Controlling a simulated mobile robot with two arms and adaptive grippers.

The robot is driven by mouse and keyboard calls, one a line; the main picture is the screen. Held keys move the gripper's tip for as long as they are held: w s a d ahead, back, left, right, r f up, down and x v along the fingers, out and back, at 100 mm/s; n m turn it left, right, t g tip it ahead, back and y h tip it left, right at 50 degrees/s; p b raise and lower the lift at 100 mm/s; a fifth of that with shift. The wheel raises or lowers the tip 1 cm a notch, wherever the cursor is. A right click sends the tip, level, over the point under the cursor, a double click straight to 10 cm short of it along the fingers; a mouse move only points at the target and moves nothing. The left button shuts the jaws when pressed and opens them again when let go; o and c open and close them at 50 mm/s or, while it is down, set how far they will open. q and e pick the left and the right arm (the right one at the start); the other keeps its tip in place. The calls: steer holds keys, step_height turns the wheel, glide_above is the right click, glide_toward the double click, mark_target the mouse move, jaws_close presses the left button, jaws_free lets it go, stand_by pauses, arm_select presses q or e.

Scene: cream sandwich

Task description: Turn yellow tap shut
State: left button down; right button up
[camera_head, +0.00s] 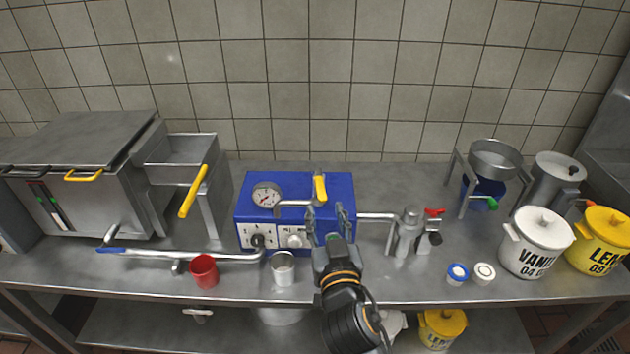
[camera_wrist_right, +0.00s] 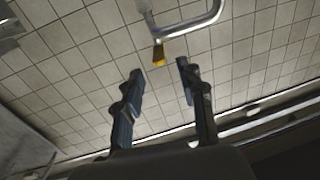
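The yellow tap handle (camera_head: 320,189) sits on a metal pipe at the top of the blue box (camera_head: 350,187), its length running roughly up and down in the head view. Its yellow end also shows in the right wrist view (camera_wrist_right: 159,55), beyond the fingertips and near the middle of the gap. My right gripper (camera_head: 326,211) is open and empty in front of the blue box, just below the handle in the head view. In the right wrist view its two fingers (camera_wrist_right: 160,72) stand apart with nothing between them. My left gripper is not in view.
A metal cup (camera_head: 283,271) and a red cup (camera_head: 204,271) stand at the front of the counter. A long yellow lever (camera_head: 193,191) is on the left machine. A metal fitting with a red handle (camera_head: 434,212) stands right of the gripper. White (camera_head: 536,243) and yellow pots are far right.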

mark_target(318, 177)
steer(key=w, duration=0.3)
steer(key=w+a+p, duration=0.1)
steer(key=w, duration=0.5)
steer(key=shift+w+a, duration=0.15)
steer(key=shift+w, duration=0.1)
steer(key=shift+w+p, duration=0.3)
steer(key=shift+w, duration=0.2)
jaws_close()
